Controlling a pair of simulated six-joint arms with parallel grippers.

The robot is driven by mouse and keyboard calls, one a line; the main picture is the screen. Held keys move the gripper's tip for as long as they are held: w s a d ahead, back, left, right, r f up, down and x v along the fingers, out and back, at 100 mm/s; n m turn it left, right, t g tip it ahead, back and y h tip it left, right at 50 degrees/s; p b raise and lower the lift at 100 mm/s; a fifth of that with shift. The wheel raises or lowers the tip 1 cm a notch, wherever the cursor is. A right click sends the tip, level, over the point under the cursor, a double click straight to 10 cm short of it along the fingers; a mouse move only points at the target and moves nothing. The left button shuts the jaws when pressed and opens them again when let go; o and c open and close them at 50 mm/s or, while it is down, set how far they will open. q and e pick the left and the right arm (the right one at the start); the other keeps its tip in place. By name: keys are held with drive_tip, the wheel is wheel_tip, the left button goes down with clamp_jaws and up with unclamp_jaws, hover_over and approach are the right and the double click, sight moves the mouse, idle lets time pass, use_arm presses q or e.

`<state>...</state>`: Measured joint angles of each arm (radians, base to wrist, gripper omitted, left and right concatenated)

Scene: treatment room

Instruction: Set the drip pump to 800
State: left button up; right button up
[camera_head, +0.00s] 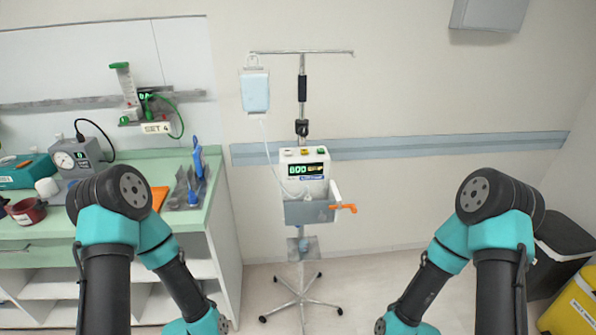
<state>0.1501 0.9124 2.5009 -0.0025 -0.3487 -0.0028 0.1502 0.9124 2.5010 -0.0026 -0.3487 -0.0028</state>
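The drip pump (290,183) is a white box on a wheeled stand in the middle of the head view. Its dark display (308,169) shows green digits, too small to tell surely between 600 and 800. Several small coloured buttons (303,152) sit along its top edge. A grey holder (308,212) and an orange lever (343,208) are below the display. A drip bag (255,92) hangs from the pole's left side, with a tube running down to the pump. Both my arms bend down at the bottom; neither gripper shows in the picture.
A green counter (150,170) at left carries a grey gauge box (80,158), a red cup (26,211) and bottles. A labelled rack (130,95) hangs above it. A yellow bin (572,305) stands at lower right. Floor around the stand's wheeled base (300,302) is clear.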

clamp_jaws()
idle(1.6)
